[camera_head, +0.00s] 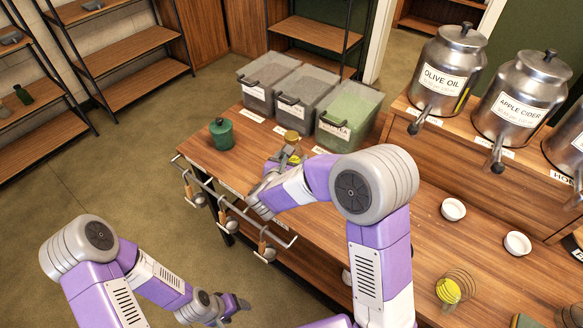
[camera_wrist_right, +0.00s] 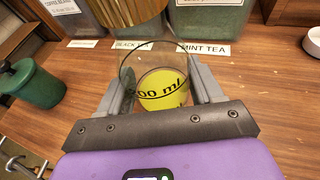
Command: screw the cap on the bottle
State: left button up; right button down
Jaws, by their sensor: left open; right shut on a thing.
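A clear glass vessel (camera_wrist_right: 160,85) with a yellow lower part and a "00 ml" print is between the fingers of my right gripper (camera_wrist_right: 163,92), which is shut on it. I cannot tell whether this vessel is the bottle. My left gripper (camera_head: 238,304) is open and empty, low beside the table.
Three labelled bins (camera_head: 303,92) stand behind the glass, with a green jar (camera_head: 221,134) to the left. Metal dispensers (camera_head: 447,72) stand on a raised shelf at right. White bowls (camera_head: 453,209) and another yellow-bottomed glass (camera_head: 450,289) are on the wooden table (camera_head: 400,245). A rail with hanging scoops (camera_head: 232,215) runs along its edge.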

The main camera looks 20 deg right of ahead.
notch_tip(320, 180, down, 4)
jog(key=shift+r+b, duration=0.1)
jog(key=shift+b, duration=0.65)
jog(key=shift+r, duration=0.1)
jog(key=shift+f, duration=0.2)
jog(key=shift+c, duration=0.8)
grip_release()
jog(key=shift+r, duration=0.25)
jog(key=p+v, duration=0.2)
jog(key=v, duration=1)
